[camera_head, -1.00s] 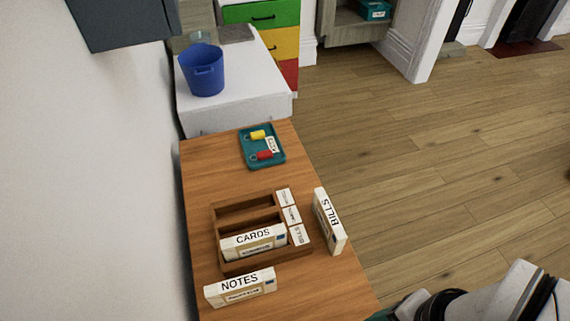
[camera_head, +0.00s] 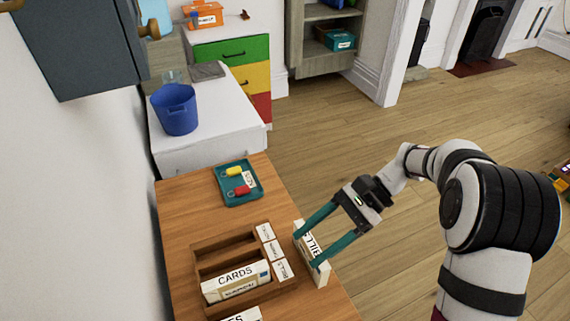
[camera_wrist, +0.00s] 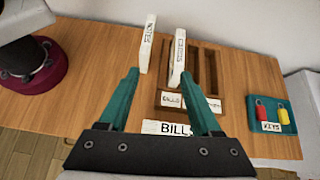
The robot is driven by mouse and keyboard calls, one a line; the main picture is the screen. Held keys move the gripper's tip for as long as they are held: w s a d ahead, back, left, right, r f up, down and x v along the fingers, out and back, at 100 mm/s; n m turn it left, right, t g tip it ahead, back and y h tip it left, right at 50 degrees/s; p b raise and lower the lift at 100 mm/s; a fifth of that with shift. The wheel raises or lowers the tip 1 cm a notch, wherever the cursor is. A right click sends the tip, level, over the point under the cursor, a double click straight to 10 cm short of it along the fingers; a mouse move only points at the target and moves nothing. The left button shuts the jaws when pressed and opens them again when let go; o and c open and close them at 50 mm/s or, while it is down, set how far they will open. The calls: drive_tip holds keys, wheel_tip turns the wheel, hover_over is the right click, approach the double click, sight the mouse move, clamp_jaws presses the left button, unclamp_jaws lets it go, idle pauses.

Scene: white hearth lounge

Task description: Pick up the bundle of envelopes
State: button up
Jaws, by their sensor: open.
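A white envelope bundle marked BILLS (camera_head: 321,274) stands on edge at the right side of the wooden table; it also shows in the wrist view (camera_wrist: 160,128). My gripper (camera_head: 309,247) is open, its two teal fingers at the BILLS bundle. In the wrist view my gripper (camera_wrist: 160,74) shows a gap between its fingers, with BILLS low between them. A CARDS bundle (camera_head: 235,284) stands in the wooden sorter (camera_head: 205,243). A NOTES bundle (camera_wrist: 147,45) stands on the table beside the sorter, and is mostly cut off in the head view.
A teal tray (camera_head: 226,198) with red and yellow key tags lies farther back on the table (camera_head: 180,215). The sorter has small labels on its right side, close to BILLS. A blue bucket (camera_head: 178,110) stands on a white surface behind. Open floor (camera_head: 350,140) lies to the right.

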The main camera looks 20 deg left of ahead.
drive_tip(key=m+g+y, duration=0.1)
drive_tip(key=g+y, duration=0.1)
approach(241, 273)
drive_tip(key=x, duration=1.1)
drive_tip(key=shift+s+a+f, duration=0.1)
drive_tip(key=shift+s+a, duration=0.05)
clamp_jaws()
